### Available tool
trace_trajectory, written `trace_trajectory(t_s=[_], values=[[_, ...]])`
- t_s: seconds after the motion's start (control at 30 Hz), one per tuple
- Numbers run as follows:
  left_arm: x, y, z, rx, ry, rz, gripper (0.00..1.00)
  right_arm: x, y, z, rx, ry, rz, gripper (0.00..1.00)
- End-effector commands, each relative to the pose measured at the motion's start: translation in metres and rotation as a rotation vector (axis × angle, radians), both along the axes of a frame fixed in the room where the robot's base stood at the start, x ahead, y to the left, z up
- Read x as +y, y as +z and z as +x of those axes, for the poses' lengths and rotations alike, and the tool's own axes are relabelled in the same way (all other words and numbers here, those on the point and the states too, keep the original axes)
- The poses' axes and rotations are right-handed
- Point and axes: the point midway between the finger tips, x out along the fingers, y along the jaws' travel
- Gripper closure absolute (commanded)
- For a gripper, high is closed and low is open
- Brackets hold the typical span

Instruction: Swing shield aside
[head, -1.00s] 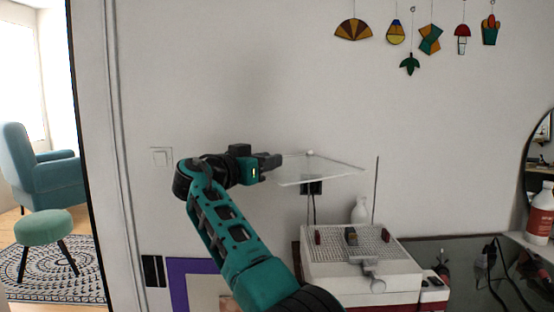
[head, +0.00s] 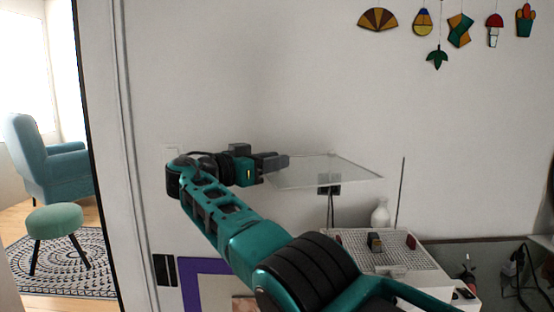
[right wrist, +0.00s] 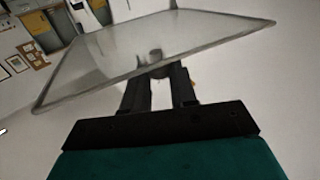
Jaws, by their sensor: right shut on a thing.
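The clear flat shield (head: 330,172) hangs roughly level above the white grinder (head: 400,252), against the wall side. My right gripper (head: 280,161) comes in from the left and is shut on the shield's left part. In the right wrist view the shield (right wrist: 150,45) spreads out past the fingertips (right wrist: 160,75), which close on a small dark knob at its near edge. The grinder's grid top carries a dark block and small red pieces, and part of the grinder is hidden by my right arm. My left gripper does not show.
A thin upright rod (head: 400,195) and a white bottle (head: 380,214) stand behind the grinder. Stained-glass pieces (head: 460,30) hang high on the wall. A purple frame (head: 190,285) leans low at the left. The wall area left of the shield is clear.

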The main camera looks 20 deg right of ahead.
Motion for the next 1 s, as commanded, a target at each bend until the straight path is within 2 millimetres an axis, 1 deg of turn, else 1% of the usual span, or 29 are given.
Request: trace_trajectory(t_s=[0.6,0.63,0.83,1.0], values=[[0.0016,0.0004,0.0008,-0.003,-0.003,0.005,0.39,0.0014,-0.0009,-0.0006,0.001,-0.008,0.003,1.0],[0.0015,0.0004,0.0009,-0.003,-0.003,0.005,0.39,0.0014,-0.0009,-0.0006,0.001,-0.008,0.003,0.71],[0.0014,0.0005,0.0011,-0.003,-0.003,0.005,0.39,0.002,-0.0007,-0.0006,0.001,-0.006,0.002,0.52],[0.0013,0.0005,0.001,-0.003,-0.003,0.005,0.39,0.0026,-0.0005,-0.0006,0.0,-0.005,0.001,0.51]])
